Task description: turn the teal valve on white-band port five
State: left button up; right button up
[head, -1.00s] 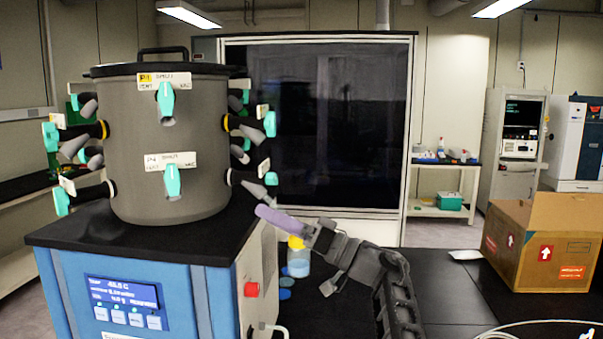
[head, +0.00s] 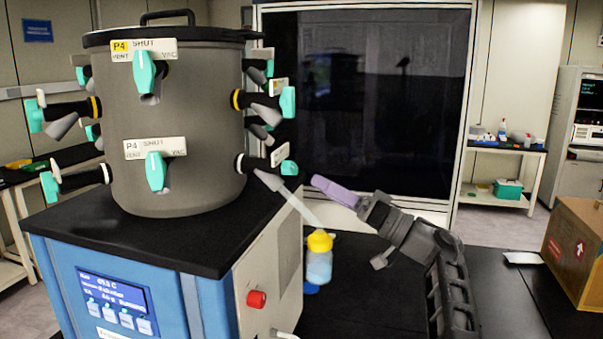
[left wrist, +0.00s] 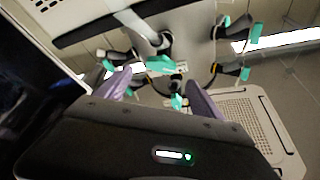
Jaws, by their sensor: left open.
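A grey drum (head: 180,110) carries teal valves on ports around its side, with yellow bands above and white bands below. The front white-band port has a teal valve (head: 155,172) and a label (head: 155,148) reading P4. To its right, another white-band port (head: 240,163) has a teal valve (head: 289,168) at its outer end; its label is unreadable. My left gripper (head: 333,190), with purple fingers, is right of that valve, apart from it. In the left wrist view the fingers (left wrist: 158,92) are spread and empty, with teal valves (left wrist: 160,63) beyond. My right gripper is not in view.
A pale tube (head: 300,203) slants down from the right port to a yellow-capped bottle (head: 320,258) under my gripper. The drum stands on a blue cabinet with a black top (head: 95,235) and a red knob (head: 256,299). A cardboard box (head: 580,255) is at far right.

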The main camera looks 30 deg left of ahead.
aim_at(294, 171)
pick_arm(q)
jog(key=p+x, duration=0.2)
jog(key=x, duration=0.4)
jog(key=shift+s+r, duration=0.1)
jog(key=shift+r, duration=0.15)
jog(key=shift+a+p, duration=0.3)
jog(key=shift+a, duration=0.25)
jog(key=c, duration=1.4)
